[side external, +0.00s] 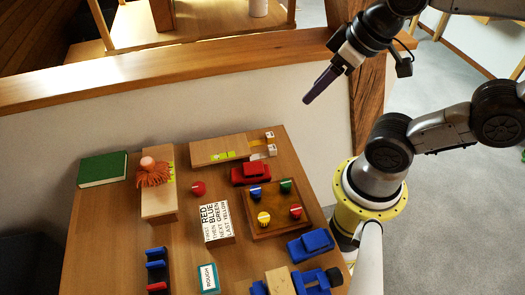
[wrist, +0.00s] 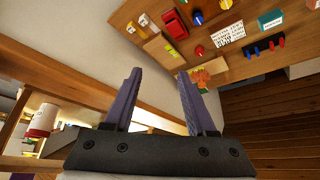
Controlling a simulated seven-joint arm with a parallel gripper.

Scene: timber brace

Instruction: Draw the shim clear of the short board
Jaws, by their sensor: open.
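Two pale timber boards lie on the table. One board (side external: 212,151) is at the back, with a yellow-green patch and two small white-tipped pieces (side external: 269,143) by its right end. The other board (side external: 159,203) is at the left, with an orange-haired figure (side external: 152,173) on it and a yellow-green patch beside the figure. I cannot tell which is the short board or pick out the shim for sure. My gripper (side external: 308,99) is high above the table's back right, apart from everything. In the wrist view my gripper (wrist: 160,78) is open and empty.
A red toy car (side external: 250,174) and a wooden tray (side external: 262,228) with coloured knobs stand right of centre. A lettered block (side external: 216,224), a red knob (side external: 198,188) and a green book (side external: 103,169) are near. Blue items crowd the front. A timber rail (side external: 170,77) runs behind.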

